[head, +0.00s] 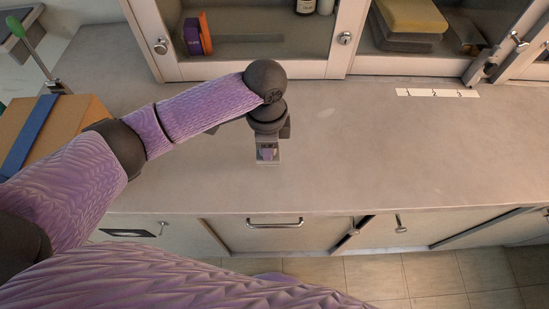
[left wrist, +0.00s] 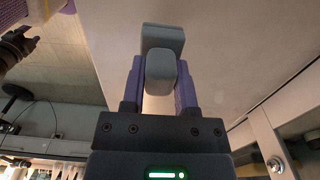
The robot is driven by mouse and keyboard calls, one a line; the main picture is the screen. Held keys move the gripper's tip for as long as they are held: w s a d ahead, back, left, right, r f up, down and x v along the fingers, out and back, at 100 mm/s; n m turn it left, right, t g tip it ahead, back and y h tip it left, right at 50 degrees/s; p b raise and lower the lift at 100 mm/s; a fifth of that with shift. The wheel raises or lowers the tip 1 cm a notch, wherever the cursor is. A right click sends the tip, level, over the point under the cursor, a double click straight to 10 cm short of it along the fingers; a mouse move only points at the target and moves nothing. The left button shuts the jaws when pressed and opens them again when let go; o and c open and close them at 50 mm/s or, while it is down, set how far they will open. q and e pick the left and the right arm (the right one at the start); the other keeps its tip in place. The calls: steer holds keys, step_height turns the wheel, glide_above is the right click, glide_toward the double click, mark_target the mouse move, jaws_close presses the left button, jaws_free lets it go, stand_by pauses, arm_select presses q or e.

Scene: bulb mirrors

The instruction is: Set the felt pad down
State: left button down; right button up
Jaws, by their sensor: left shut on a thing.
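My left gripper (head: 267,156) points down over the middle of the grey counter (head: 350,150), near its front edge. In the left wrist view its two purple fingers (left wrist: 160,85) are shut on a grey piece with rounded edges, which I take to be the felt pad (left wrist: 160,68). A second grey face shows just behind it; I cannot tell whether it is the same piece. In the head view the gripper mostly hides what it holds, and I cannot tell whether that touches the counter. A dark shape at the left edge of the wrist view may be my right gripper (left wrist: 15,45).
A cardboard box (head: 75,112) with a blue strap stands at the left. Glass-fronted cabinets (head: 250,70) line the back. A white strip numbered 1, 2, 3 (head: 437,92) lies at the back right. The counter right of my gripper is clear.

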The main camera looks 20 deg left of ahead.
arm_select(q)
step_height(320, 180, down, 4)
steer(key=shift+f+b, duration=0.2)
steer(key=shift+b, duration=0.5)
steer(key=shift+r, duration=0.1)
steer(key=shift+c, duration=1.8)
jaws_free()
step_height(320, 180, up, 12)
steer(key=p, duration=0.5)
steer(key=shift+r, duration=0.1)
